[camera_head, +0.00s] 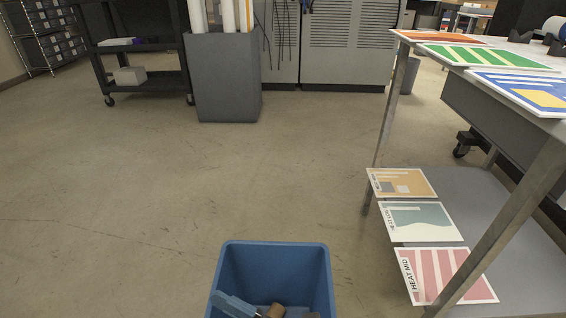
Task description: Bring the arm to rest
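My gripper and arm are not clearly visible in the head view. At the bottom middle stands an open blue bin (275,257). In it lie a light blue-grey flat piece (233,305) and a brown rounded piece (275,311), both partly cut off by the lower picture edge. I cannot tell exactly what these pieces are.
A metal-legged table (545,190) at right holds printed sheets on top, including a green one (485,56), and more on its lower shelf. A black cart (135,50) and a grey box with rolls (225,80) stand at the back. The middle floor is clear.

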